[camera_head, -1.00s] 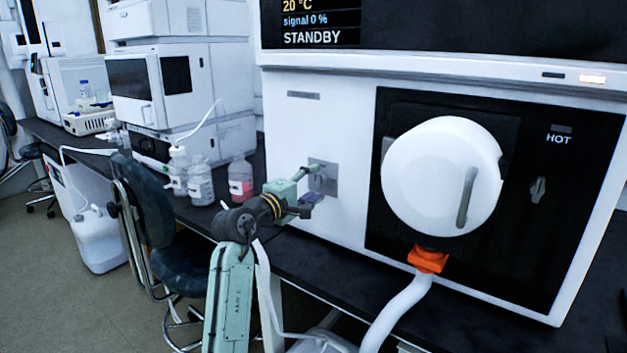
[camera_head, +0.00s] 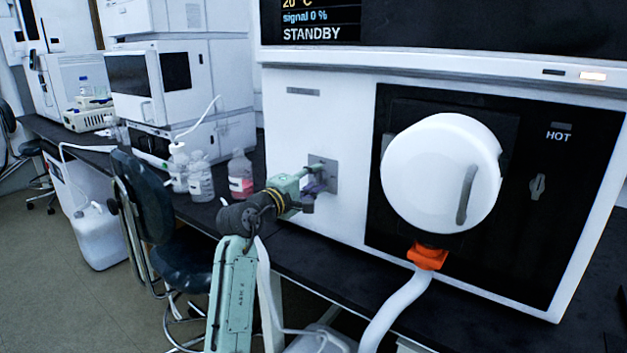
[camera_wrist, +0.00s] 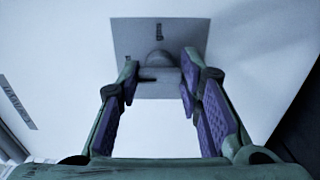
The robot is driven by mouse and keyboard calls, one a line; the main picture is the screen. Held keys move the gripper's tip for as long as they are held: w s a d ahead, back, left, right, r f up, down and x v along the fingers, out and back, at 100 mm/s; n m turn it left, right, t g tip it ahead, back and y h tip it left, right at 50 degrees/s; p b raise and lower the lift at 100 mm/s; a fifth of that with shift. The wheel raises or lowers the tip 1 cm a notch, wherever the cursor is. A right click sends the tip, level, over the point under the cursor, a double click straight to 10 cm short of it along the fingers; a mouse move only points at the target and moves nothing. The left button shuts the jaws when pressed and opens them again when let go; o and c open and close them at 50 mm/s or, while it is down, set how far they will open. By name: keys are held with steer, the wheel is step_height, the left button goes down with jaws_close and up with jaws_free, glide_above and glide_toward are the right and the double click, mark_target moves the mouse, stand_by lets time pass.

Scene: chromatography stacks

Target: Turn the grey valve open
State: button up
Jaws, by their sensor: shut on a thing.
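The grey valve (camera_wrist: 160,60) is a small rounded knob with a dark short handle, set on a square grey plate (camera_wrist: 130,35) on the white instrument's front. In the head view, the plate (camera_head: 330,168) is left of the black panel, and my gripper mostly hides the valve. My gripper (camera_wrist: 159,72) reaches the plate with its two purple-padded fingers on either side of the valve. It is shut on the valve; the exact contact is hard to see. The head view shows my gripper (camera_head: 318,177) from the side.
Right of the valve are a round white cover (camera_head: 435,175) with a grey handle, an orange fitting (camera_head: 427,257) and a white hose (camera_head: 393,310). Bottles (camera_head: 200,180) stand on the dark bench to the left. A chair (camera_head: 150,210) is in front of it.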

steer(key=shift+c, duration=1.2)
steer(key=shift+f+m, duration=0.1)
steer(key=shift+m, duration=0.2)
steer(key=m+b, duration=0.2)
steer(key=m, duration=0.1)
steer(key=shift+m, duration=0.4)
steer(key=m+b, duration=0.2)
steer(key=m, duration=0.2)
steer(key=m+b, duration=0.3)
steer(key=m, duration=0.2)
steer(key=shift+m+b, duration=0.95)
steer(key=shift+m, duration=1.25)
steer(key=o, duration=1.2)
steer(key=shift+c, duration=0.2)
